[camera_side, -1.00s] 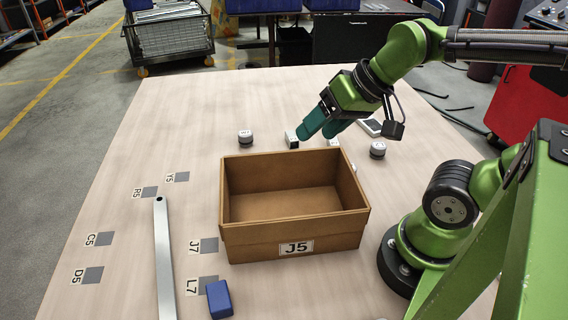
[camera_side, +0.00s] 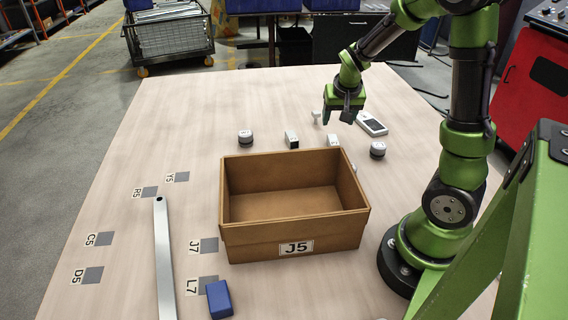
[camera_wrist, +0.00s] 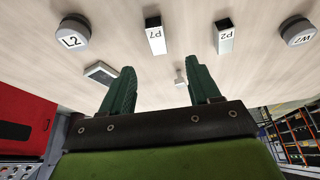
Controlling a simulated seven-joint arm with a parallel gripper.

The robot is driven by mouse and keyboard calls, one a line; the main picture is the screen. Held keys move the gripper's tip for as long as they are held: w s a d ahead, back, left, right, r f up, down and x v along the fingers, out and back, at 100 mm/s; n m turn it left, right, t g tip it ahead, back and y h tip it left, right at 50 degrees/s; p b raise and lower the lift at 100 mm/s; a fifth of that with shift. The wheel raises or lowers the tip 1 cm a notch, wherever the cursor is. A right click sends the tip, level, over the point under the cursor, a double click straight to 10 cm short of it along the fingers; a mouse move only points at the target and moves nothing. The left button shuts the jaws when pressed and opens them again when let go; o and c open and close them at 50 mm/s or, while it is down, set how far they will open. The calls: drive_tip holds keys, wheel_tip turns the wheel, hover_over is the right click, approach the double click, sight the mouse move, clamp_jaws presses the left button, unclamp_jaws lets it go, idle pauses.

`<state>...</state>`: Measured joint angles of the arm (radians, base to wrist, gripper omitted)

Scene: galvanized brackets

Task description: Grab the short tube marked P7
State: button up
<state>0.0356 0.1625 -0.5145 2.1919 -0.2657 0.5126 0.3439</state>
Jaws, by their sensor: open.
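The short tube marked P7 (camera_wrist: 154,37) is a pale square tube with a dark open end, lying on the table in the wrist view. In the side view it appears to be the right one of two tubes (camera_side: 333,140), just behind the box, partly hidden by its rim. A similar tube marked P2 (camera_wrist: 224,38) lies beside it; it also shows in the side view (camera_side: 291,139). My gripper (camera_side: 338,119) is open and empty, behind the tubes. Its green fingers (camera_wrist: 162,72) point toward the row of parts, with P7 beyond them.
Round parts L2 (camera_wrist: 72,33) and W7 (camera_wrist: 298,32) flank the tubes. A dark-faced device (camera_side: 371,124) and a small white T-shaped piece (camera_side: 316,117) lie near my gripper. The brown box J5 (camera_side: 262,240) stands in front. A metal bar (camera_side: 164,260) and blue block (camera_side: 219,299) lie nearer.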

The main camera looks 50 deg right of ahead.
hover_over(334, 140)
drive_tip(key=a, duration=0.2)
drive_tip(key=f, duration=0.3)
drive_tip(key=s+f, duration=0.1)
drive_tip(key=f, duration=0.1)
drive_tip(key=shift+f, duration=0.3)
drive_tip(key=x, duration=0.5)
drive_tip(key=shift+s+d+f, duration=0.1)
drive_tip(key=shift+s+f, duration=0.05)
drive_tip(key=shift+s, duration=0.05)
drive_tip(key=c, duration=1.1)
